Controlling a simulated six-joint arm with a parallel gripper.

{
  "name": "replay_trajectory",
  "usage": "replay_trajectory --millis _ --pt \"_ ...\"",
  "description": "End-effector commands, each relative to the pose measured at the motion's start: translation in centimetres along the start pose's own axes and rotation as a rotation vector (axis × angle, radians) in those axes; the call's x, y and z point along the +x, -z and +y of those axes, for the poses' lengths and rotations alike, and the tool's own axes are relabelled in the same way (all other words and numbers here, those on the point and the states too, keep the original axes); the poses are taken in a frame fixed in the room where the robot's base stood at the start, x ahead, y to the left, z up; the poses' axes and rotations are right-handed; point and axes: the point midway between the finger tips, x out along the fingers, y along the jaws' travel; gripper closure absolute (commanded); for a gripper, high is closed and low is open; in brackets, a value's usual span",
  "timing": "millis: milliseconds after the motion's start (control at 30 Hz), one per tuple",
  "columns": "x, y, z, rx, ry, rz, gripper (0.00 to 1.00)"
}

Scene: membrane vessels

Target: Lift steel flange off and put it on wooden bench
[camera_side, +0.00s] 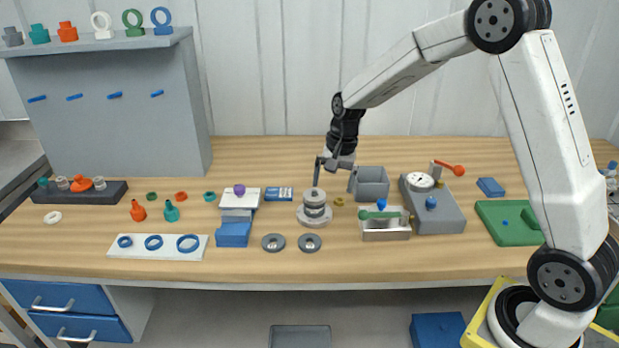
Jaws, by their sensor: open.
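A stack of round steel pieces (314,208) stands upright on the wooden bench (400,264) near its middle, with a wide disc at the bottom and narrower parts above. Which of its pieces is the steel flange I cannot tell for sure. My gripper (334,178) is open and points down just above and slightly right of the stack. Its left finger is over the top of the stack, and its right finger is near the grey bin. I cannot tell whether the left finger touches the stack. Nothing shows between the fingers.
Two grey rings (291,243) lie in front of the stack. A grey open bin (370,185) is close right of my gripper. A metal block with a green handle (386,226) and a gauge box (434,208) stand right. A blue-and-white stand (236,222) is left. The front bench strip is clear.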

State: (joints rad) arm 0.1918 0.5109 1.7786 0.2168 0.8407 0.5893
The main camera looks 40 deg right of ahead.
Motion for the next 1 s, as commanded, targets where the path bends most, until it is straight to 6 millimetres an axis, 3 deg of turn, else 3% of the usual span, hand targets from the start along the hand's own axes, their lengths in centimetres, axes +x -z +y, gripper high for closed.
replay_trajectory --millis 300,533,733,1000 --pt "0.6 6.1 -2.1 0.338 0.020 -0.116 0.00" --pt "1.0 9.6 -2.7 0.544 0.026 -0.199 0.00" --pt "1.2 11.1 -2.9 0.638 0.027 -0.240 0.00" --pt "1.2 11.3 -2.9 0.656 0.026 -0.250 0.00"
